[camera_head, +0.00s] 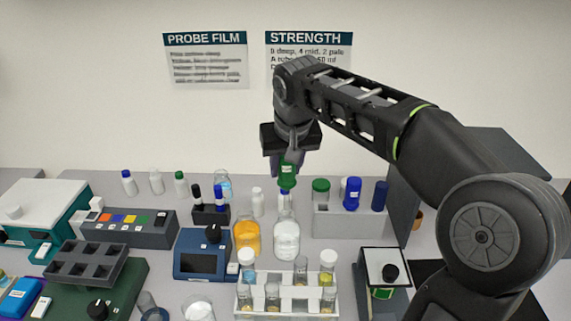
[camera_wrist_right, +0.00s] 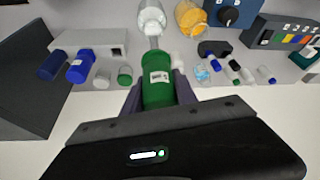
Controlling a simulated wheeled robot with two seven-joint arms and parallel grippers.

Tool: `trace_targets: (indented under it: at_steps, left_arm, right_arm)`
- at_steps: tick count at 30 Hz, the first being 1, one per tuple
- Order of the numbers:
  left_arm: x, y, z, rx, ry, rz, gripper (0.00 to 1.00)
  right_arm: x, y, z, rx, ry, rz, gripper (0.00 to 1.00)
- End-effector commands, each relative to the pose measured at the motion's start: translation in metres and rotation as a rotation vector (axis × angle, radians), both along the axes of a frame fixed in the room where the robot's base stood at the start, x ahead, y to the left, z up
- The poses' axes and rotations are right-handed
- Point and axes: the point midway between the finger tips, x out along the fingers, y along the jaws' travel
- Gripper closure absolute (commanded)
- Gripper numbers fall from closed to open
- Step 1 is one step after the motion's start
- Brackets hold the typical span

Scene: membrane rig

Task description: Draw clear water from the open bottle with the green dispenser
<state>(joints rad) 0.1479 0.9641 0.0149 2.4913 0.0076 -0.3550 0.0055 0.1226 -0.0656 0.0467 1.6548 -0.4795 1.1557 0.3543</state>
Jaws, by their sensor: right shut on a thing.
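My right gripper (camera_head: 287,160) is shut on the green dispenser (camera_head: 287,175), which points downward. In the right wrist view the green dispenser (camera_wrist_right: 157,88), with a white label, sits between the two fingers (camera_wrist_right: 156,92). A clear bottle (camera_head: 286,240) stands right below it on the bench. The dispenser's pale tip (camera_wrist_right: 154,43) lines up with the mouth of this bottle, which also shows in the right wrist view (camera_wrist_right: 152,19). I cannot tell whether the tip is inside the neck or just above it. My left gripper is out of view.
An orange bottle (camera_head: 246,236) stands close to the left of the clear bottle. A white tube rack (camera_head: 288,313) is in front. A grey holder (camera_head: 345,222) with green and blue capped items is to the right. A blue device (camera_head: 203,262) stands on the left.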

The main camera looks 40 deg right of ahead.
Motion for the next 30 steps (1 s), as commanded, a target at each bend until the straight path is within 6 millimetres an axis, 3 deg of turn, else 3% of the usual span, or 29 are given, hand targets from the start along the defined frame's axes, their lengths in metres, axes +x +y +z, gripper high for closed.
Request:
trace_targets:
  at_steps: [18,30]
  left_arm:
    - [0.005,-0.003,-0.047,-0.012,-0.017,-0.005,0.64]
    - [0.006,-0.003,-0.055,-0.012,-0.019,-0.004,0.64]
  right_arm:
    - [0.000,0.000,-0.062,0.000,0.000,0.000,0.95]
    - [0.000,0.000,-0.073,0.000,0.000,0.000,0.95]
